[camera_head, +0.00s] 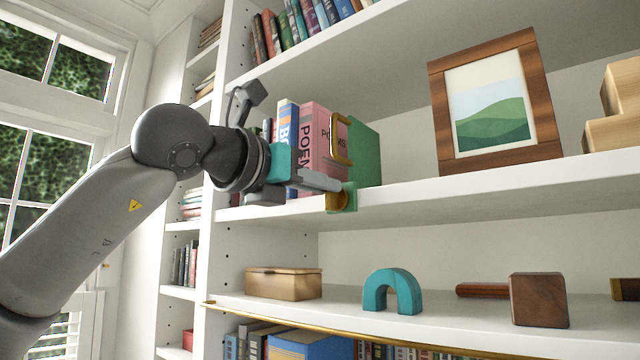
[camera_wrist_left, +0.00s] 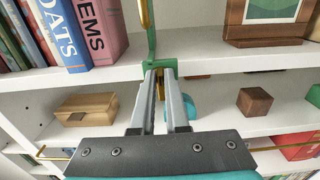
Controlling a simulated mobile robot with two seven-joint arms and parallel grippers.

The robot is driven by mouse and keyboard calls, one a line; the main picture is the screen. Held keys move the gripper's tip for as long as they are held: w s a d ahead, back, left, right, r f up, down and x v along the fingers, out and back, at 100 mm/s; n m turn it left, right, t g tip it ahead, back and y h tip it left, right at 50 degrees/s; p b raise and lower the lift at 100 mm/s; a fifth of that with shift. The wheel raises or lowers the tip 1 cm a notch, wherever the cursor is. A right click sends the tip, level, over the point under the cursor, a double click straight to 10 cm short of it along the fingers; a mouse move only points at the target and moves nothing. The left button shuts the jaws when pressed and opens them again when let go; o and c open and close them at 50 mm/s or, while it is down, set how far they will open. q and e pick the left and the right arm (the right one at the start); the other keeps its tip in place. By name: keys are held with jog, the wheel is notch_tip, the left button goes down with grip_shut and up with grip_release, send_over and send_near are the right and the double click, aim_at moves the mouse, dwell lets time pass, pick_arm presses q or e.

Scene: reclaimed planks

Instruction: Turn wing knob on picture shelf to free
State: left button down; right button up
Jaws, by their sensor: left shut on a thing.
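The picture shelf (camera_head: 480,185) has a green bookend (camera_head: 366,155) clamped on its front edge, with a brass handle (camera_head: 341,140) on it. A brass wing knob (camera_head: 334,203) sits at the bookend's clamp below the shelf edge. My left gripper (camera_head: 330,188) reaches in from the left and is shut on the wing knob. In the left wrist view, the two grey fingers close around the brass knob (camera_wrist_left: 160,88), just below the green clamp (camera_wrist_left: 158,64). The fingers hide part of the knob, so its exact angle is hard to tell. My right gripper is not in view.
Several books (camera_head: 313,140) stand left of the bookend. A framed picture (camera_head: 495,103) stands to the right on the same shelf. The shelf below holds a tan box (camera_head: 284,283), a teal arch (camera_head: 391,290) and a brown block (camera_head: 539,300).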

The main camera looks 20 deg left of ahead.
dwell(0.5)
pick_arm(q)
jog(key=m, duration=0.2)
jog(key=m+b, duration=0.1)
jog(key=shift+s+d+m, duration=0.1)
jog(key=shift+d+m, duration=0.15)
jog(key=shift+m, duration=0.15)
jog(key=m, duration=0.4)
jog(key=shift+s+d+f+m, duration=0.1)
jog(key=shift+d+f+m, duration=0.1)
jog(key=shift+d+m, duration=0.1)
jog(key=m, duration=0.4)
jog(key=shift+d+f+m, duration=0.1)
jog(key=shift+f+m, duration=0.1)
jog(key=shift+m, duration=0.1)
jog(key=m, duration=0.4)
jog(key=shift+s+f+m, duration=0.1)
jog(key=shift+f+m, duration=0.2)
jog(key=shift+m, duration=0.1)
jog(key=c, duration=0.9)
grip_release()
jog(key=shift+s, duration=0.1)
